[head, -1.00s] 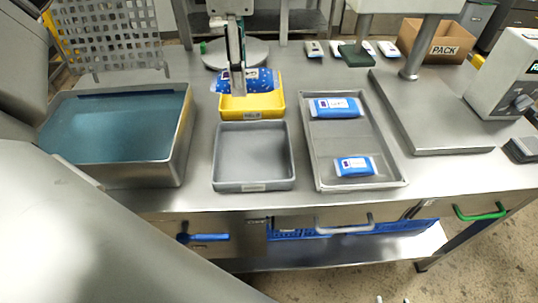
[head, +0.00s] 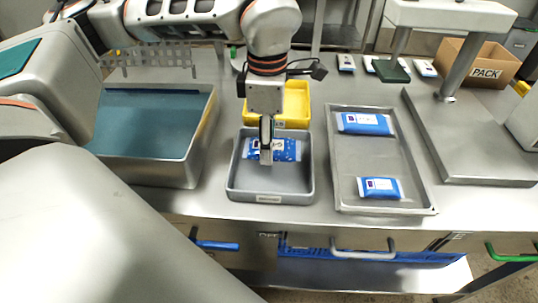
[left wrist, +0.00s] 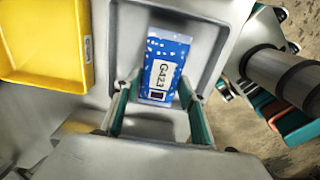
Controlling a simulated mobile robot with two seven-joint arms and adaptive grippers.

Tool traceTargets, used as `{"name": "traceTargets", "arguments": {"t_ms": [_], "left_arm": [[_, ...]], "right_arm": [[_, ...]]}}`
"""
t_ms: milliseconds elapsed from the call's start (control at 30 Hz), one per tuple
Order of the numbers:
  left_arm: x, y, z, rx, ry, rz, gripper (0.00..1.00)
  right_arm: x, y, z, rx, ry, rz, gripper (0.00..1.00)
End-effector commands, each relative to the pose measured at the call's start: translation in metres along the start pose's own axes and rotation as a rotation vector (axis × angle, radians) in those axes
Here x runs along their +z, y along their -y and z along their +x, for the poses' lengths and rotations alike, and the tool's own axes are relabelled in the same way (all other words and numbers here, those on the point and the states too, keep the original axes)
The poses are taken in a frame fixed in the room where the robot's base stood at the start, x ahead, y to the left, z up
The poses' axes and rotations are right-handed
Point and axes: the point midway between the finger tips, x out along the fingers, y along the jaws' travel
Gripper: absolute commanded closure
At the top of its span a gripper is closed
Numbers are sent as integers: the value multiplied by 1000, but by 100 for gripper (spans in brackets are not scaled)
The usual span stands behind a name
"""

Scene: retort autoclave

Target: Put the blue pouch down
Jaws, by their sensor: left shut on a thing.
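The blue pouch (head: 288,149), with white dots and a white label, is at the grey bin (head: 270,197), within its outline in the head view. My left gripper (head: 267,155) points down and is shut on the pouch. In the left wrist view the pouch (left wrist: 166,66) shows its label "G423" between the two fingers, with the grey bin (left wrist: 213,45) around it. I cannot tell whether the pouch touches the bin floor. My right gripper is not in view.
A yellow bin (head: 296,103) stands just behind the grey bin. A metal tray (head: 384,206) with two blue-and-white packs is to the right, and a deep steel basin (head: 202,137) to the left. A stand and a cardboard box (head: 488,70) are at the back right.

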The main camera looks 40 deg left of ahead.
Motion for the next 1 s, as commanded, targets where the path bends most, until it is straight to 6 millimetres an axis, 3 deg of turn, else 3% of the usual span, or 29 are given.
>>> {"name": "traceTargets", "arguments": {"t_ms": [167,400,800,833,867,900,1000], "left_arm": [[0,0,11,0,0,1,82],[0,1,44,-3,-1,2,82],[0,0,48,0,1,1,82],[0,0,48,1,1,1,56],[0,0,47,1,1,1,49],[0,0,47,1,1,1,42],[0,0,47,1,1,1,42]], "right_arm": [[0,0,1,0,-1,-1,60],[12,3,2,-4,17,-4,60],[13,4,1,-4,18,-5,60],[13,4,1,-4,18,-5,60],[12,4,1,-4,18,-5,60],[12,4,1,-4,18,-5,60],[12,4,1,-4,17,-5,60]]}}
